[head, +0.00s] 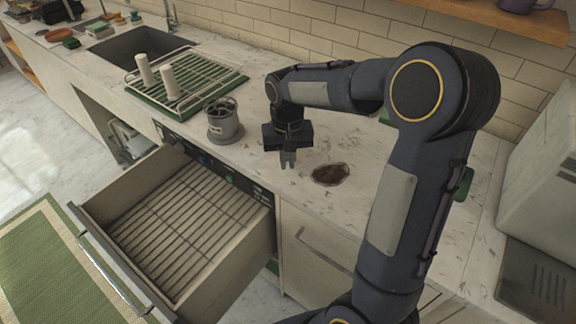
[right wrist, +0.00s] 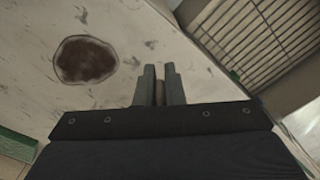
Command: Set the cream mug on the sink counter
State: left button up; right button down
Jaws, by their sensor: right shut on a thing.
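My right gripper (head: 288,160) points down over the pale marble counter (head: 262,150), just left of a dark brown patch. In the right wrist view its fingers (right wrist: 159,85) are close together, with a small brownish thing (right wrist: 159,93) between them. I cannot tell what that thing is. I cannot make out a cream mug in either view. The sink (head: 137,46) is set into the counter at the upper left, with a bare rim around it. My left gripper is not in view.
A green drying rack (head: 205,86) with two upright white cylinders (head: 168,82) stands beside the sink. A grey round holder (head: 224,122) stands near the counter's front edge. An open drawer (head: 250,240) with a wire grid juts out below. The brown patch (head: 330,174) lies on the counter.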

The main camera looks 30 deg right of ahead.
aim_at(288, 177)
jog(key=f, duration=0.2)
jog(key=w+f, duration=0.1)
jog(key=shift+d+f, duration=0.35)
jog(key=shift+f, duration=0.35)
jog(key=shift+f, duration=0.1)
jog(key=c, duration=1.5)
grip_release()
jog(key=shift+c, duration=0.2)
